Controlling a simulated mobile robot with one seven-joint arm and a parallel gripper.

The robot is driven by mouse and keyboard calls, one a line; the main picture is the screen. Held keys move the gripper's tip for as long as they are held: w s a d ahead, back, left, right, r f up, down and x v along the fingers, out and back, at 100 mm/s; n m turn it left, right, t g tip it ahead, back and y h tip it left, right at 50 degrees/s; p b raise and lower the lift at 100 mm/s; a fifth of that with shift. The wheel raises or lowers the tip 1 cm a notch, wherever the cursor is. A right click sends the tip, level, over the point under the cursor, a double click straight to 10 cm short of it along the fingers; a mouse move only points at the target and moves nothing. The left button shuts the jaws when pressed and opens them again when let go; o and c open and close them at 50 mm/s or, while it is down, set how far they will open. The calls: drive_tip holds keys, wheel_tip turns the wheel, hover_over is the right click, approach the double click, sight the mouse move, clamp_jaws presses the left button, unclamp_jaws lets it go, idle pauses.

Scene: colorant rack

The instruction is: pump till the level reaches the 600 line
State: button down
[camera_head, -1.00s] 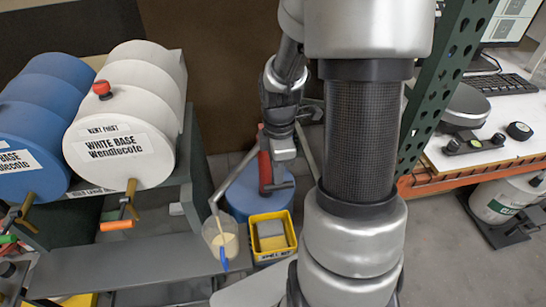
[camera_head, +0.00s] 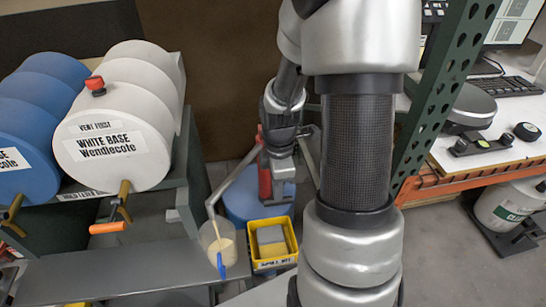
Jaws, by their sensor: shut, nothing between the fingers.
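A clear beaker (camera_head: 211,238) stands on the grey bench below the white drum, with cream liquid (camera_head: 224,247) in its lower part. Its marks are too small to read, so I cannot tell where the 600 line lies. A blue item (camera_head: 221,265) is at its front. A red pump (camera_head: 264,172) stands on a blue drum (camera_head: 238,199). Its grey spout (camera_head: 230,185) reaches down left, and a thin cream stream (camera_head: 216,226) runs into the beaker. My gripper (camera_head: 284,184) is shut and empty at the pump, covering the handle area; contact is unclear.
A white drum (camera_head: 115,150) with a tap and a blue drum (camera_head: 25,175) lie on the rack. A green perforated post (camera_head: 440,110) and white worktable (camera_head: 490,150) are right.

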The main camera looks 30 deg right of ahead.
wheel_tip(320, 180, up, 14)
drive_tip(key=p, duration=1.2)
drive_tip(key=shift+s+f+p, duration=0.15)
drive_tip(key=shift+p, duration=0.2)
drive_tip(key=shift+f+b, duration=5.1)
drive_tip(key=shift+f, duration=1.9)
wheel_tip(320, 180, up, 14)
drive_tip(key=p, duration=1.2)
drive_tip(key=shift+p, duration=0.3)
